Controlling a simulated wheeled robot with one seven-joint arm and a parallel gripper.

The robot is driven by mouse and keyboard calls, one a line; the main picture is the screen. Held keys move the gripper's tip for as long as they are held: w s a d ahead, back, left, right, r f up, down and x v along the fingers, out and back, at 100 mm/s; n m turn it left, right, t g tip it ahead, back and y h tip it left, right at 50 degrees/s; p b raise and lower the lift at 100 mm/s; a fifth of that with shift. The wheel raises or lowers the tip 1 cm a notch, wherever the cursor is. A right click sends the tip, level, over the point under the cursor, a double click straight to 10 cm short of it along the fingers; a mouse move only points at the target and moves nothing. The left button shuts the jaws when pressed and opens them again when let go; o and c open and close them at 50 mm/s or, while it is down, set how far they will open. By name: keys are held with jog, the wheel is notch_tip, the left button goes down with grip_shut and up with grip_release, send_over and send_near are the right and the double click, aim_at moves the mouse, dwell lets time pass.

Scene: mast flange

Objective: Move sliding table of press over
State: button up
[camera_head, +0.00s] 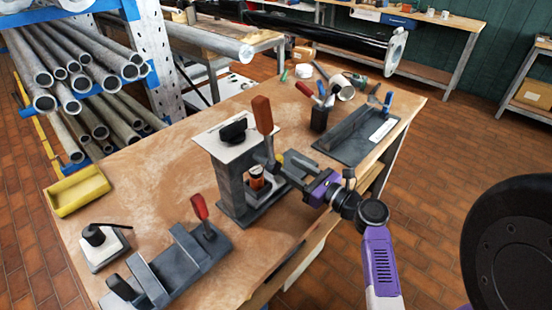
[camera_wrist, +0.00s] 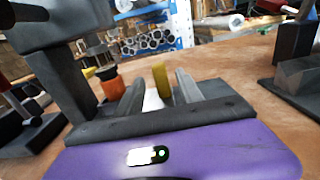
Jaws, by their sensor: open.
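The press (camera_head: 231,182) stands on the wooden bench, a dark grey frame with a pale top plate, black knob and brown lever (camera_head: 262,115). Low in its opening is the sliding table (camera_head: 256,196), mostly hidden by the frame, with an orange and black piece (camera_head: 257,178) on it. That orange piece also shows in the wrist view (camera_wrist: 111,86), left of the fingers. A yellow upright handle (camera_wrist: 161,80) shows between and beyond my fingertips. My gripper (camera_head: 290,164) is open at the press's right side, with no contact visible.
A red-handled clamp fixture (camera_head: 180,262) and a small black-knobbed block (camera_head: 103,247) are left of the press. A tool holder (camera_head: 320,118) and dark angle fixture (camera_head: 362,135) stand behind right. A yellow tray (camera_head: 77,191) lies at the left edge.

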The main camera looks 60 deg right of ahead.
aim_at(282, 163)
jog(key=shift+x, duration=2.7)
grip_shut()
